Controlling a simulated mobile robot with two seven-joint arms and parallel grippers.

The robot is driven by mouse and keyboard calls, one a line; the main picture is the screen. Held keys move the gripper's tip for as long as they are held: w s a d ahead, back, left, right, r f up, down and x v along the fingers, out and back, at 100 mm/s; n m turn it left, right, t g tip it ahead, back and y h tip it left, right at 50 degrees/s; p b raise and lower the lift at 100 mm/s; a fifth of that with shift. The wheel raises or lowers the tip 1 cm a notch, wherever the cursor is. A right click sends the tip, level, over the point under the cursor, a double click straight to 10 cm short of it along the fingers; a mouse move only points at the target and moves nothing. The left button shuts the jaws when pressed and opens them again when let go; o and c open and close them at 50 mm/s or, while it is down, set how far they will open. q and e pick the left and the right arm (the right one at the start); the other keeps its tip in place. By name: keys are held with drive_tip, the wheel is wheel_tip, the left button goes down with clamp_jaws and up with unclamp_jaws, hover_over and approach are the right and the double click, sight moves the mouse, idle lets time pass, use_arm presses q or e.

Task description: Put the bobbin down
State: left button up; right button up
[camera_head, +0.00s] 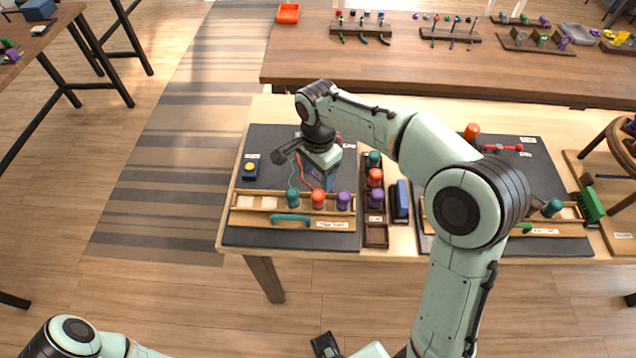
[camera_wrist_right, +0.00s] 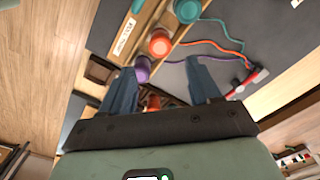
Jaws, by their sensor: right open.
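Three bobbins stand in a row on the wooden rail (camera_head: 255,202) of the left mat: a teal bobbin (camera_head: 293,198), an orange bobbin (camera_head: 318,199) and a purple bobbin (camera_head: 343,201). Cords run from them towards the red piece under my arm. My right gripper (camera_head: 328,183) is over this mat, just behind the bobbins. In the right wrist view my right gripper (camera_wrist_right: 164,78) is open, its fingers apart. The purple bobbin (camera_wrist_right: 142,68) is near the left finger; the orange bobbin (camera_wrist_right: 160,42) and teal bobbin (camera_wrist_right: 187,10) lie beyond.
A dark rack (camera_head: 376,236) beside the mat holds more teal, orange and purple bobbins. A blue block (camera_head: 401,200) stands right of it. My right arm hides part of the second mat (camera_head: 560,246).

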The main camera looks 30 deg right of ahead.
use_arm(q)
drive_tip(key=shift+w+r, duration=0.15)
drive_tip(key=shift+r, duration=0.15)
use_arm(e)
drive_tip(key=shift+r, duration=1.7)
